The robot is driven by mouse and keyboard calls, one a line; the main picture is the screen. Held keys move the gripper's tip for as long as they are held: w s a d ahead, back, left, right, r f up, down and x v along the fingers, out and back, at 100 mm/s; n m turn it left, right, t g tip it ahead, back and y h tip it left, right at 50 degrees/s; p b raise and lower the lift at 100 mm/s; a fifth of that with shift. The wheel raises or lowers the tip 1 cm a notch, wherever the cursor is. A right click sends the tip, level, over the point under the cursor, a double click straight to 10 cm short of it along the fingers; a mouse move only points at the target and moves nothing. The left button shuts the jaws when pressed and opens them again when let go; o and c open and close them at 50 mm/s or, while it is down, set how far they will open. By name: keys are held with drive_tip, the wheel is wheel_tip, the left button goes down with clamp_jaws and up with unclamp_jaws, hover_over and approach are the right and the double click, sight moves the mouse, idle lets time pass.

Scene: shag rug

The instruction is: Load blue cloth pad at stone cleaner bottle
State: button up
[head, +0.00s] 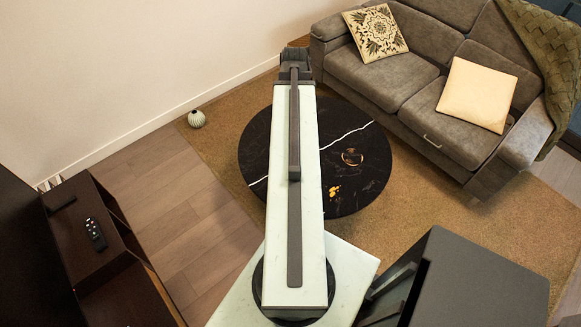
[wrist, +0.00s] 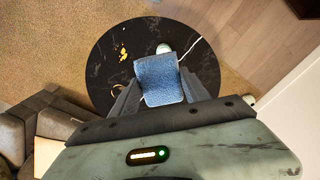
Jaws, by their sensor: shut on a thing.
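The blue cloth pad (wrist: 160,78) is between the fingers of my gripper (wrist: 157,92) in the wrist view, and the gripper is shut on it. The pad is held above the round black marble table (wrist: 103,72). A small whitish round thing (wrist: 163,48) shows just past the pad's far edge, partly hidden by it. It may be the top of the stone cleaner bottle, but I cannot tell. In the head view my arm covers the middle of the table (head: 360,185), and neither pad nor bottle can be seen there.
Gold pieces (head: 334,191) and a round gold-rimmed dish (head: 352,157) lie on the table. A grey sofa (head: 390,85) with cushions stands behind right. A dark cabinet with a remote (head: 95,234) is at left. A small ribbed vase (head: 196,118) stands near the wall. Wood floor at left is clear.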

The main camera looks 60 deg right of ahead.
drive_tip(key=shift+n, duration=0.4)
drive_tip(key=d+f+b, duration=0.1)
drive_tip(key=f+b, duration=0.8)
drive_tip(key=f, duration=0.1)
drive_tip(key=w+d+f+b, duration=0.1)
drive_tip(key=f+b, duration=0.9)
drive_tip(key=f, duration=0.1)
drive_tip(key=w+d+f+b, duration=0.1)
drive_tip(key=f+b, duration=0.8)
drive_tip(key=f, duration=0.2)
drive_tip(key=shift+w+f, duration=0.2)
drive_tip(key=shift+f, duration=0.05)
drive_tip(key=shift+f+b, duration=0.3)
drive_tip(key=shift+b, duration=0.2)
drive_tip(key=shift+r, duration=0.1)
wheel_tip(320, 180, up, 7)
drive_tip(key=p, duration=0.7)
